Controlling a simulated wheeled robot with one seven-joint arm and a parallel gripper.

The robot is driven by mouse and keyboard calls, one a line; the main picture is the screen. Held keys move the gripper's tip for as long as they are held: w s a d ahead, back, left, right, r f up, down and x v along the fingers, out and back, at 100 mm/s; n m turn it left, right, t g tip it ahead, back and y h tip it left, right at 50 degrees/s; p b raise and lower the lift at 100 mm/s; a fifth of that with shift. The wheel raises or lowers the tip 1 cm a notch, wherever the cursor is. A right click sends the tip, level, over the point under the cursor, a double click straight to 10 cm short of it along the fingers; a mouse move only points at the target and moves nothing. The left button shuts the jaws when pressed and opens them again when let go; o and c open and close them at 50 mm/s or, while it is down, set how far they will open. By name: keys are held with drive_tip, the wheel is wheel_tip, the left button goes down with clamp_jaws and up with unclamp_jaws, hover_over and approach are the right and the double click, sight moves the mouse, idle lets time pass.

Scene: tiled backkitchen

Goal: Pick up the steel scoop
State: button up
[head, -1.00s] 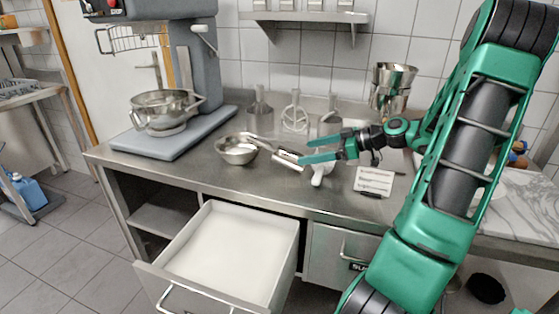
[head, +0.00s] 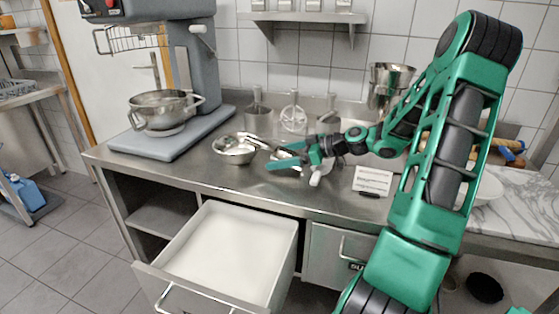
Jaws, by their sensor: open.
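The steel scoop (head: 262,143) lies on the steel worktop, its thin handle reaching left over the rim of a steel bowl (head: 234,157). Its thicker end is partly hidden by my fingers. My gripper (head: 276,157) is open and comes in from the right, one finger toward the back and one toward the front. The fingertips overlap the scoop in the picture. I cannot tell whether they are around it or above it.
A stand mixer (head: 170,75) stands at the left. Steel utensils (head: 293,117) stand behind the scoop. An open drawer (head: 228,255) juts out in front.

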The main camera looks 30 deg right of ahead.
drive_tip(key=shift+w, duration=0.1)
drive_tip(key=c, duration=1.3)
drive_tip(key=shift+r, duration=0.1)
